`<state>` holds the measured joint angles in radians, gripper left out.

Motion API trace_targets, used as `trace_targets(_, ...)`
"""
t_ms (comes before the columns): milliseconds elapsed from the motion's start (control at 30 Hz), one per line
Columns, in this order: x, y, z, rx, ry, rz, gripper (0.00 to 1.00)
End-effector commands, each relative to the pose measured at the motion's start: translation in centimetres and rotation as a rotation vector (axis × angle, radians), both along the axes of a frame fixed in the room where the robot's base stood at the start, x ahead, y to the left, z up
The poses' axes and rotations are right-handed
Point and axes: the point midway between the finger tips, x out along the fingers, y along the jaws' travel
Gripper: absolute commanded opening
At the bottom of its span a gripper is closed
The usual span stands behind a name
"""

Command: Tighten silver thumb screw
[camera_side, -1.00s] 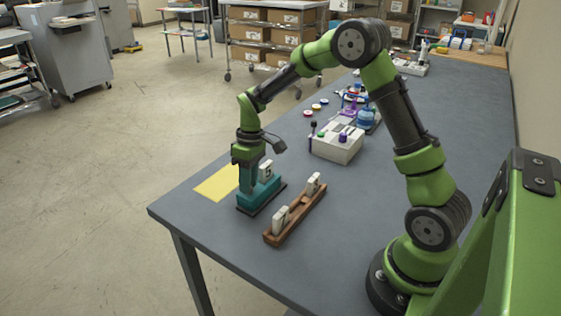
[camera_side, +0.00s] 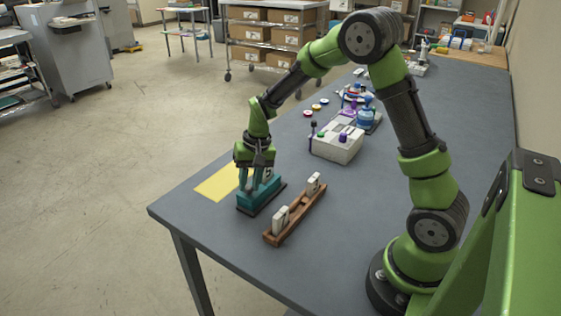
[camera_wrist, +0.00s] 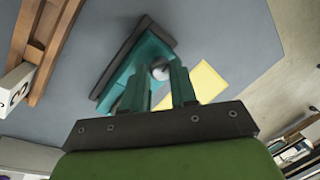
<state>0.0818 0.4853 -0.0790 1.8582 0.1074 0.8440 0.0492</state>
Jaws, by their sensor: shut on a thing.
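A teal fixture (camera_side: 262,197) on a dark base stands near the table's front left edge; it also shows in the wrist view (camera_wrist: 124,78). The silver thumb screw (camera_wrist: 160,71) is a small round shiny head at the fixture in the wrist view. In the side view I cannot make it out. My gripper (camera_side: 257,183) points down over the fixture. In the wrist view its two fingers (camera_wrist: 158,78) are on either side of the screw head and shut on it.
A brown wooden rack (camera_side: 297,216) with white labelled blocks stands just right of the fixture. A yellow sheet (camera_side: 216,184) lies to its left. A pale box (camera_side: 336,146) with coloured knobs is farther back. The front table edge is close.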

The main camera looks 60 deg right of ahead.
Motion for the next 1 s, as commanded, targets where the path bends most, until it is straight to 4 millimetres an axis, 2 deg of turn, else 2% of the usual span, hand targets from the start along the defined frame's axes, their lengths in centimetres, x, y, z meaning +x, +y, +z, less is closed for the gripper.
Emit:
trace_targets(300, -0.04, 0.07, 0.04, 0.000, -0.001, -0.109, 0.00)
trace_targets(833, -0.05, 0.05, 0.03, 0.000, -0.001, -0.129, 0.00)
trace_targets(867, -0.04, 0.05, 0.03, 0.000, -0.001, -0.129, 0.32)
trace_targets(1000, -0.05, 0.05, 0.02, 0.000, 0.000, -0.129, 0.53)
